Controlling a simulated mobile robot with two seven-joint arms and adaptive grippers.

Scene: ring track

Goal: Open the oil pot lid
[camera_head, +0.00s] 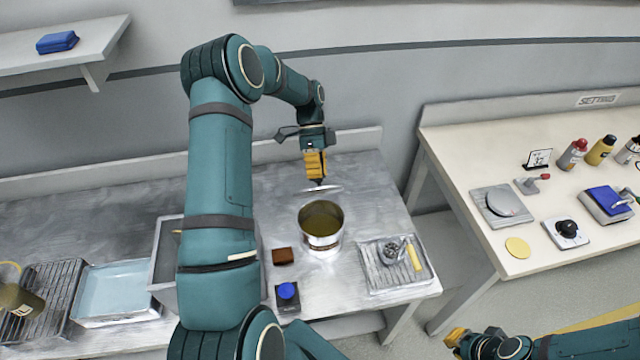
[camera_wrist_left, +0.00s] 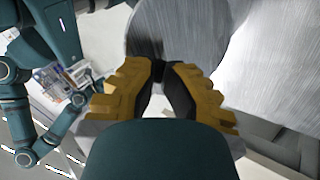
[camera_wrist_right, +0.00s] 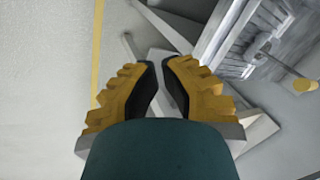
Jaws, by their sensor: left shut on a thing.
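The oil pot (camera_head: 321,240) is a metal pot standing on the steel table. Its top is uncovered and yellowish oil shows inside. My left gripper (camera_head: 317,181) is shut on the pot's lid (camera_head: 322,189), a thin grey disc behind and above the pot's rim. In the left wrist view the lid (camera_wrist_left: 180,35) lies beyond the fingertips (camera_wrist_left: 168,72), which close on its small dark knob. My right gripper (camera_head: 456,338) is low at the right, away from the pot. In the right wrist view its fingertips (camera_wrist_right: 159,65) are close together with nothing visible between them.
A blue button box (camera_head: 287,292) and a brown block (camera_head: 283,256) lie left of the pot. A tray (camera_head: 372,276) with small parts is at its right. A white table (camera_head: 470,150) with bottles stands further right, across a gap.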

